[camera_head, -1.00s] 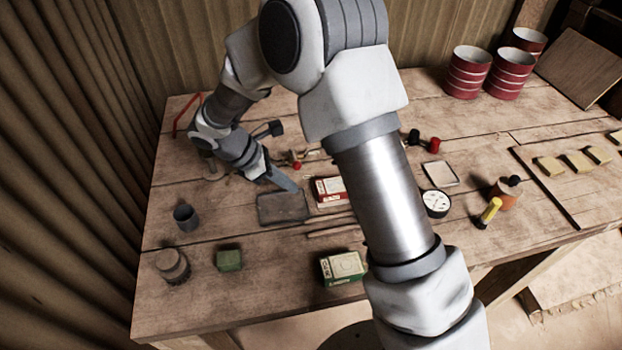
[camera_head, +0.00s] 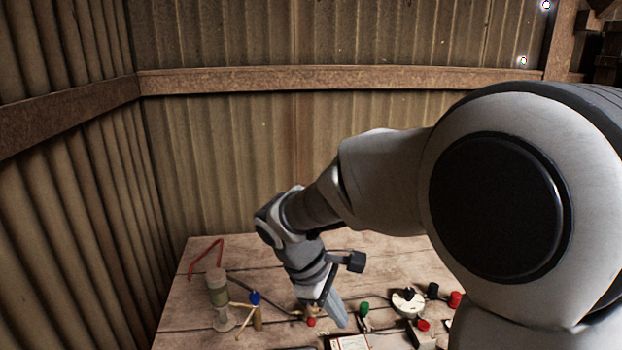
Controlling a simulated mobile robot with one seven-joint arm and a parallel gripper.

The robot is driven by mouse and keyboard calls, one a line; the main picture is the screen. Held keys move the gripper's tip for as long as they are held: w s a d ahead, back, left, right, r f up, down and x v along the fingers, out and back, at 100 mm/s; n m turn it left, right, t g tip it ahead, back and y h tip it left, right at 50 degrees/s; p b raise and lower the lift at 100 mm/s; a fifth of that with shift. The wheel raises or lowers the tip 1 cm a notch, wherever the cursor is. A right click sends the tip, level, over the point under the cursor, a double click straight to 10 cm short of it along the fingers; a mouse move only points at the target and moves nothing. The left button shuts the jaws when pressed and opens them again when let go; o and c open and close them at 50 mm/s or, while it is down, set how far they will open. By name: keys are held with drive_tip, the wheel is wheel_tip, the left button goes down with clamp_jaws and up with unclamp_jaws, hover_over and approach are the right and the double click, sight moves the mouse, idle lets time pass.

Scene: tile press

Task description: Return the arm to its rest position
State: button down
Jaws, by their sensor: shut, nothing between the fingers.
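My arm reaches in from the right of the head view and bends down toward the wooden table (camera_head: 195,300). My gripper (camera_head: 338,314) points down over the table, its fingers together with nothing between them. It hangs near a white-topped box (camera_head: 350,342) at the lower edge of the picture. I cannot tell the exact height of the fingertips above the table. My upper arm hides the right part of the table.
A grey-green cylinder (camera_head: 218,295) and a blue-topped peg (camera_head: 256,312) stand left of my gripper. A green knob (camera_head: 364,310), a round white-topped piece (camera_head: 407,302) and a red knob (camera_head: 455,299) lie to the right. Corrugated walls (camera_head: 230,160) close the back and left.

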drive_tip(key=s+d+r+m+t+y, duration=0.2)
drive_tip(key=s+d+r+m, duration=0.2)
drive_tip(key=s, duration=0.4)
drive_tip(key=s+d+r+m+t+y, duration=0.2)
drive_tip(key=s+d+r+m, duration=0.3)
drive_tip(key=m, duration=0.4)
drive_tip(key=s+r, duration=0.1)
drive_tip(key=s, duration=0.1)
drive_tip(key=shift+s+r+t+y+p, duration=0.2)
drive_tip(key=shift+s+t+y+p, duration=0.1)
drive_tip(key=shift+s+p, duration=0.1)
